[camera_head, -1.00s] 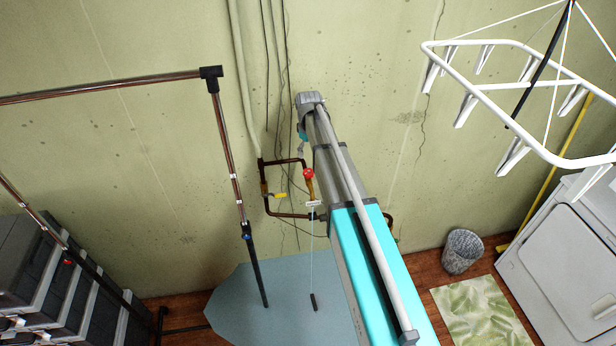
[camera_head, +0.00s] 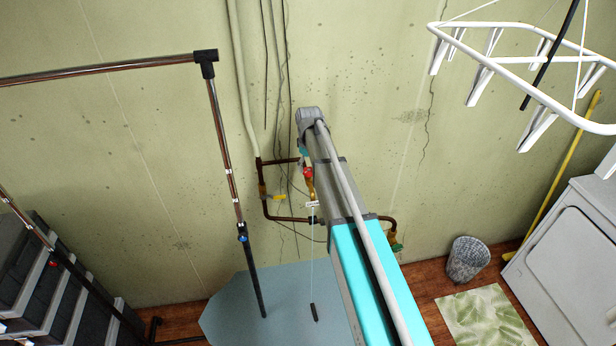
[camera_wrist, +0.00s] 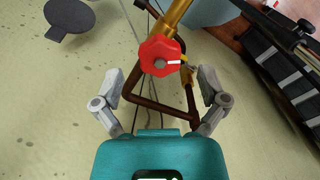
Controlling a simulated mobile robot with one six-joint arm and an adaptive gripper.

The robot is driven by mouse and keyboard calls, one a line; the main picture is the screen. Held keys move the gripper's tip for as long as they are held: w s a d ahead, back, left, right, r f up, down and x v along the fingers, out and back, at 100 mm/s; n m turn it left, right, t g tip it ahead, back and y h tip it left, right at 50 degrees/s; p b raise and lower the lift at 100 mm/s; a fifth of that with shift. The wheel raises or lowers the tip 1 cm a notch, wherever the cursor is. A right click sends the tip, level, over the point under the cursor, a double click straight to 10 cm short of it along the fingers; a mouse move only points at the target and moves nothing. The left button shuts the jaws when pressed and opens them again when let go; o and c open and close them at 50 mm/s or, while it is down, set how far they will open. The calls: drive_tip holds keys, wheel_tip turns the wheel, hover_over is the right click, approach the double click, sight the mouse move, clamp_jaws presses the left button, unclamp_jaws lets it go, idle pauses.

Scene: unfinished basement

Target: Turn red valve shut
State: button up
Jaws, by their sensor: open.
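The red valve (camera_head: 307,173) is a small round knob on a brass fitting of the pipework on the wall. In the wrist view the red valve (camera_wrist: 160,56) is a lobed knob with a white mark, on a brass pipe. My gripper (camera_wrist: 161,78) is open, with one grey finger on each side of the valve's line. The fingers appear apart from the knob, and nothing is between them in a grip. In the head view my gripper (camera_head: 302,152) is just above the valve, partly hidden by my arm.
A clothes rack pole (camera_head: 230,170) stands to the left, and a white hanging dryer (camera_head: 500,62) is at upper right.

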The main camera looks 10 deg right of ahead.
drive_tip(key=shift+f+b, duration=1.2)
drive_tip(key=shift+f, duration=0.25)
